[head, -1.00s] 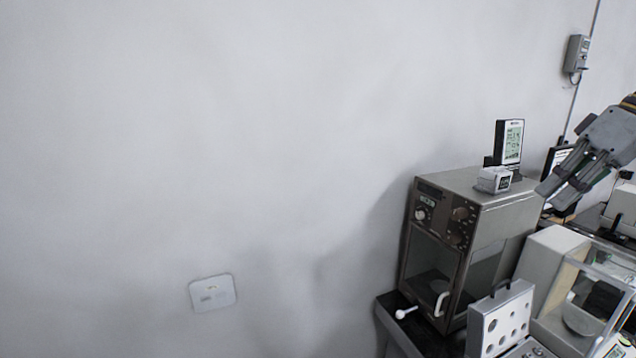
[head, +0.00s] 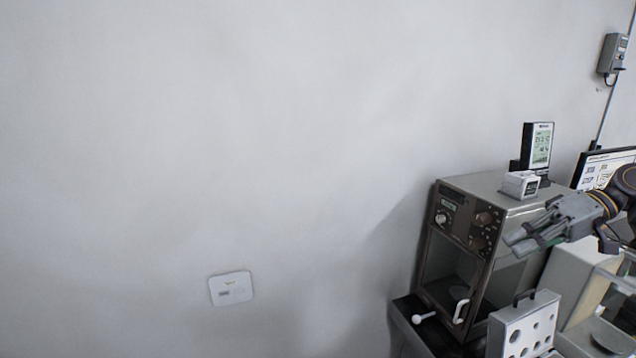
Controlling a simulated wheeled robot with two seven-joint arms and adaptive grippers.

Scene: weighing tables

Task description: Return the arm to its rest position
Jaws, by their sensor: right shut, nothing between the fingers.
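My right gripper (head: 522,241) reaches in from the right edge. Its fingers point left and slightly down, and they are shut with nothing between them. In the picture it overlaps the right side of the brown metal oven (head: 456,262); I cannot tell how close it is to it. My left gripper is out of view.
A small white box (head: 520,184) and a display (head: 538,146) stand on the oven. A white case with round holes (head: 524,328) and a glass-walled balance (head: 607,310) stand in front. A white spoon-like item (head: 422,318) lies on the table.

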